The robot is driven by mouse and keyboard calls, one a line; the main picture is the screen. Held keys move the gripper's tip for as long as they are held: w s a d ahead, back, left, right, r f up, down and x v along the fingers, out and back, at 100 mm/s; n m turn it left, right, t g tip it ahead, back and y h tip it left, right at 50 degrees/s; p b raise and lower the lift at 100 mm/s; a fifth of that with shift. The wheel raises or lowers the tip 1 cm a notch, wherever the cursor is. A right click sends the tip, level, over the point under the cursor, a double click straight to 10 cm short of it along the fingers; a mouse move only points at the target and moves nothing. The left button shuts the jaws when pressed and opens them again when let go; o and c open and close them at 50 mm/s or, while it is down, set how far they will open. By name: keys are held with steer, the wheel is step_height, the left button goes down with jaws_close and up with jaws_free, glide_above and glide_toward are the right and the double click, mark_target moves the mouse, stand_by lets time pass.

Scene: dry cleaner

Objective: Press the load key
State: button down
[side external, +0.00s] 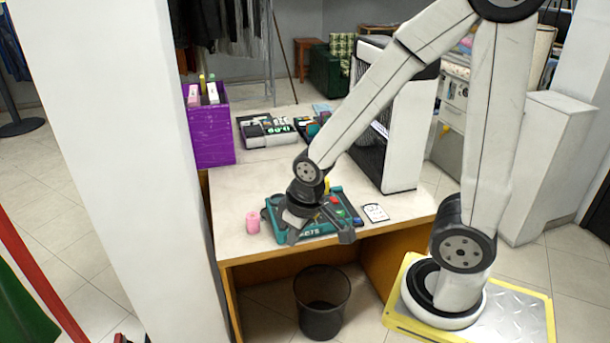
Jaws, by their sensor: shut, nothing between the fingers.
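A teal device (337,193) with coloured keys lies on the white counter (240,190), near its front edge. A red key (333,199) and a green key (341,212) show on its right part, and a bit of yellow shows behind them. The lettering is too small to read, so I cannot tell which key is the load key. My gripper (318,234) points down over the front of the device and hides much of its face. It is shut and empty. I cannot tell whether it touches the device.
A pink roll (252,222) stands left of the device, and a white card (375,212) lies to its right. A purple box (208,135), dark devices (267,131) and a tall white-and-black unit (402,150) stand farther back. A black bin (322,305) is below the counter front.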

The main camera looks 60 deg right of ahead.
steer(key=d, duration=0.1)
steer(key=m+t+h, duration=0.5)
steer(key=m+h, duration=0.1)
steer(key=m, duration=1.1)
glide_above(358, 221)
step_height(358, 221, down, 10)
steer(key=shift+f, duration=0.2)
steer(key=shift+f, duration=4.2)
